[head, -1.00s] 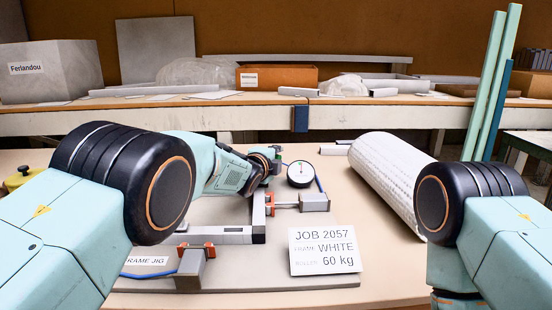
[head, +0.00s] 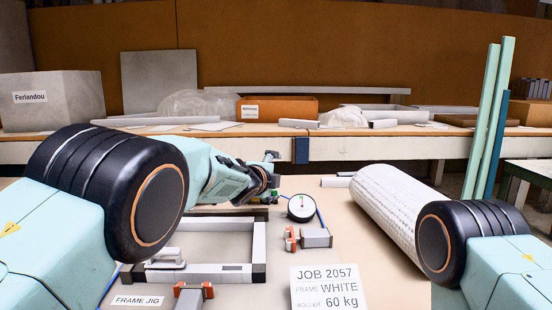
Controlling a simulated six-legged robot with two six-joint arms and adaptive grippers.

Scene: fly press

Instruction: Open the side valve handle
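My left arm reaches in from the left to a small dark and teal fitting at the back of the frame jig, left of the round white gauge (head: 301,208). My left gripper (head: 268,180) is at this fitting, dark and small; its fingers cannot be made out. A small teal piece (head: 271,156) stands just beyond it and may be the valve handle; I cannot tell its position. My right gripper is out of view.
A white roller (head: 385,205) lies on the table at right, close to my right arm. A bench (head: 400,148) with boxes runs along the back.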

